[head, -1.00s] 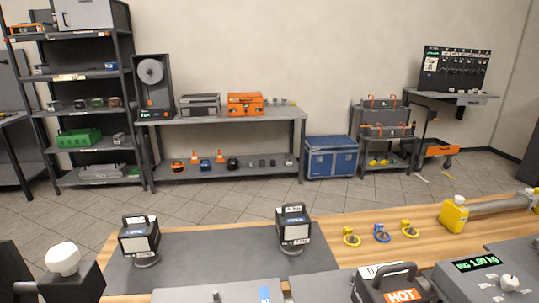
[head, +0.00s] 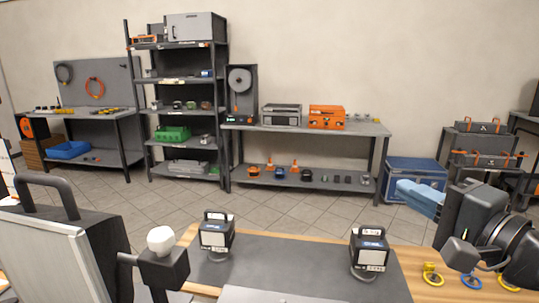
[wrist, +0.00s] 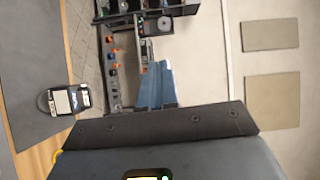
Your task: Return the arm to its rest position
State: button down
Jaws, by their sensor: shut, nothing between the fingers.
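My gripper (head: 418,197) shows at the right of the head view, as light blue fingers on a dark wrist. It is raised above the wooden table and points left, in front of the blue chest. In the wrist view my gripper (wrist: 159,72) appears as blue fingers lying together, with nothing between them. My dark arm housing fills the bottom of that view. The gripper touches nothing that I can see.
Two black box-shaped devices (head: 216,233) (head: 369,252) with handles stand on the dark mat (head: 290,262). Yellow and blue rings (head: 431,276) lie on the wooden table below my arm. A blue chest (head: 405,172) and shelves (head: 187,105) stand beyond open floor.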

jog(key=s+a+f+h, duration=0.3)
jog(key=s+f+h, duration=0.1)
jog(key=s+f, duration=0.5)
jog(key=s+a+f+h, duration=0.4)
jog(key=s+f, duration=0.4)
jog(key=s, duration=0.1)
jog(key=s+d+f+n+g, duration=0.1)
jog(key=s+d+f+n, duration=0.1)
jog(key=s+n, duration=0.4)
jog(key=s+d+f+n+g+y, duration=0.1)
jog(key=s+n, duration=0.6)
jog(key=s, duration=0.8)
jog(key=shift+d+f+y, duration=0.3)
jog(key=shift+d+f, duration=0.15)
jog(key=shift+d, duration=0.35)
jog(key=shift+d, duration=0.1)
